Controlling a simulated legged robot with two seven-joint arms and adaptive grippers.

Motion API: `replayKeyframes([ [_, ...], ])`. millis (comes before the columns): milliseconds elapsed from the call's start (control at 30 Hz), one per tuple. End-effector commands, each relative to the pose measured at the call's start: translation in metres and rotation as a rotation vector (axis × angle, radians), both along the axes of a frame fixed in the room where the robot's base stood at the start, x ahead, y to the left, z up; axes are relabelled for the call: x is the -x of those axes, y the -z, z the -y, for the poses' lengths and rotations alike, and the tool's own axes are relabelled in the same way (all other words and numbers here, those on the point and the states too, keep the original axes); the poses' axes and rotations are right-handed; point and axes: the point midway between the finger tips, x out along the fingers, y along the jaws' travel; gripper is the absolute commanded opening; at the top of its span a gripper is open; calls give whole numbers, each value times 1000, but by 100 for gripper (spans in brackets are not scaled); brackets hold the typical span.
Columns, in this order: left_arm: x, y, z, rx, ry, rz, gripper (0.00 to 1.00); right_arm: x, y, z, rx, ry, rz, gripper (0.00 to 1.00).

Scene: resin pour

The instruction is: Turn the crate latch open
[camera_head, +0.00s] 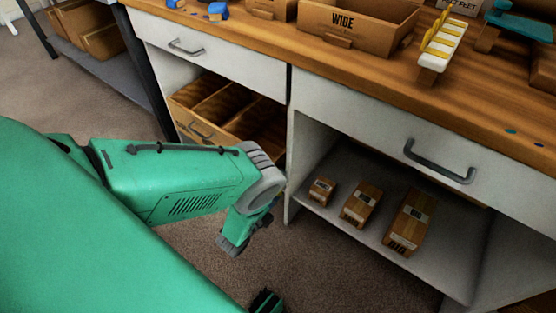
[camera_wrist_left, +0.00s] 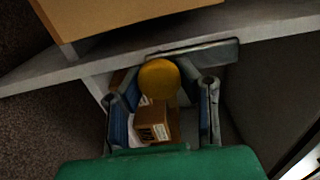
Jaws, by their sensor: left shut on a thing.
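In the left wrist view, the two blue-grey fingers of my left gripper (camera_wrist_left: 165,88) stand on either side of a yellow round piece (camera_wrist_left: 158,78), and the gripper is shut on it. A flat dark grey bar (camera_wrist_left: 205,53) lies just beyond it. I cannot tell for sure which part is the latch. A wooden crate wall (camera_wrist_left: 105,18) fills the upper left of that view. In the head view, the divided wooden crate (camera_head: 187,115) sits in the left bay under the bench; my green arm covers its lower part, and my left gripper cannot be made out there.
Several labelled cartons stand on the right shelf (camera_head: 340,215); one carton (camera_wrist_left: 155,122) shows between the fingers. A grey drawer handle (camera_head: 440,165) sticks out at right. The benchtop (camera_head: 270,40) holds an open box marked WIDE (camera_head: 345,22). Carpet (camera_head: 330,270) in front is open.

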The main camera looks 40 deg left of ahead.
Motion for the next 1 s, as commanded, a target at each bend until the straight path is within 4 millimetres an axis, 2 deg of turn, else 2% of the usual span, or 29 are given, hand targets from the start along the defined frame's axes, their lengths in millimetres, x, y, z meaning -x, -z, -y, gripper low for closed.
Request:
replayKeyframes([
  [33, 6, 6, 3, 0, 5, -18, 0, 0, 0, 0, 0, 0, 0, 40],
  [333, 6, 6, 3, -1, 5, -21, 0, 0, 0, 0, 0, 0, 0, 40],
  [367, 6, 7, 3, -1, 5, -21, 31, 0, 0, 0, 0, 0, 0, 40],
  [400, 6, 6, 3, -1, 5, -20, 45, 0, 0, 0, 0, 0, 0, 40],
  [433, 6, 6, 3, -1, 5, -19, 52, 0, 0, 0, 0, 0, 0, 40],
  [767, 4, 3, 1, -2, 2, -9, 52, 1, 0, 0, 0, 0, 2, 40],
  [867, 11, 3, 0, -2, 2, -9, 52, 1, 0, 0, 0, 0, 2, 40],
  [1000, 35, 4, -1, -2, 1, -13, 52, 1, 0, 0, 0, 0, 2, 40],
])
